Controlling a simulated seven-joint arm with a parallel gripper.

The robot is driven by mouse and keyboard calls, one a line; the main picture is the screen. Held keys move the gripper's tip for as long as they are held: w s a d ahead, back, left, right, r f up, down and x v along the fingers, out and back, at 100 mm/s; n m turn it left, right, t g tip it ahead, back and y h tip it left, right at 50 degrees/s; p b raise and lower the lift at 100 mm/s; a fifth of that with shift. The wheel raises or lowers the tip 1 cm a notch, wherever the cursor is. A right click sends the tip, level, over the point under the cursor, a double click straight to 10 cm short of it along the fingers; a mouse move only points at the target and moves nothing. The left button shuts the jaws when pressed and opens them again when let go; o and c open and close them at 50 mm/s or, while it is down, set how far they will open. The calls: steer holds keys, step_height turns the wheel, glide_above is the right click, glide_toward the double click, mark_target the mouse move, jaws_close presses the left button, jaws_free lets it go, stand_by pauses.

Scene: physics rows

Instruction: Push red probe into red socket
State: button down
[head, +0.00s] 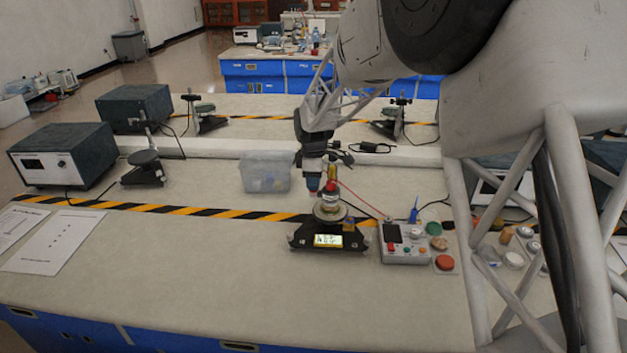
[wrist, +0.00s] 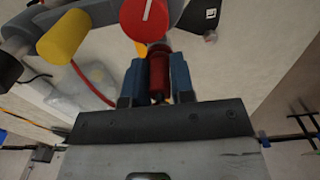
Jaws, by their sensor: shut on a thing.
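In the wrist view the blue fingers of my gripper (wrist: 157,90) are shut on the red probe (wrist: 158,66), a red cylinder between them. In the head view my gripper (head: 317,186) points down above a small black device with a lit display (head: 328,241). A red cable (head: 362,200) runs from near the gripper to a grey meter box (head: 405,245) on the right. A round red knob with a white line (wrist: 145,18) lies just beyond the probe in the wrist view. I cannot make out the red socket for certain; the probe's tip is hidden.
A yellow cylinder (wrist: 62,38) is left of the fingers in the wrist view. A clear bin (head: 265,174) stands behind.

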steer(key=c, duration=0.9)
jaws_free()
steer(key=shift+o, duration=0.5)
steer(key=shift+o, duration=0.8)
steer(key=shift+r, duration=3.75)
steer(key=shift+d, duration=0.1)
